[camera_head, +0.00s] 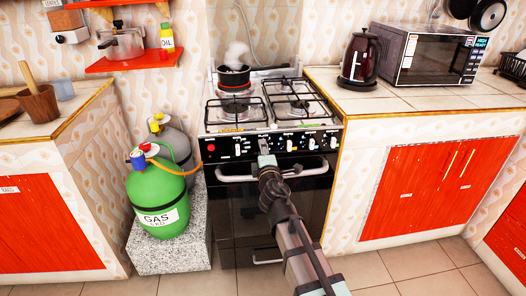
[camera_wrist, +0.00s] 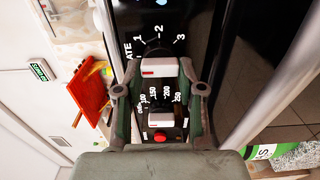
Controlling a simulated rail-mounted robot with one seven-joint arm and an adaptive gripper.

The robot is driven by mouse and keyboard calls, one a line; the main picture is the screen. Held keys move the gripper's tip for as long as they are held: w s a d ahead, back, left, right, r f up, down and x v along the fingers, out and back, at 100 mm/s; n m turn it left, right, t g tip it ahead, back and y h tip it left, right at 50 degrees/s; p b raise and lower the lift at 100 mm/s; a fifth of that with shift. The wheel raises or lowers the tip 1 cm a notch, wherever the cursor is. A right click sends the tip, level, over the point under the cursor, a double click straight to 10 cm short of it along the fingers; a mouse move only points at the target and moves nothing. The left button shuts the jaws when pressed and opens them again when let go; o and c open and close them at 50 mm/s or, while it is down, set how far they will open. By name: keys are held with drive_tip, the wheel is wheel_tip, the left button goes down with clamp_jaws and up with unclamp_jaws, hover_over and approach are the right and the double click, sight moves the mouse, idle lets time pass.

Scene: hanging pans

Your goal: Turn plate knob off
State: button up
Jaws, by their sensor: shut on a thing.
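The black stove front (camera_head: 215,150) carries a row of knobs. In the wrist view the plate knob (camera_wrist: 158,68) is white with a red mark, beside a dial reading 1, 2, 3 and the letters "ATE". My gripper (camera_wrist: 159,72) has one finger on each side of this knob and is shut on it. In the head view my gripper (camera_head: 265,158) reaches the panel left of its middle and hides the knob there. The oven knob (camera_wrist: 160,118), with a 100 to 250 scale, sits next to it.
A steaming pot (camera_head: 234,77) stands on the back left burner. A green gas bottle (camera_head: 155,196) stands left of the stove. The oven handle (camera_head: 235,178) runs just below the panel. A kettle (camera_head: 360,58) and microwave (camera_head: 430,57) stand on the right counter.

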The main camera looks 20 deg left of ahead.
drive_tip(key=o, duration=1.1)
drive_tip(key=shift+o, duration=0.2)
drive_tip(key=shift+s, duration=0.1)
drive_tip(key=v, duration=0.7)
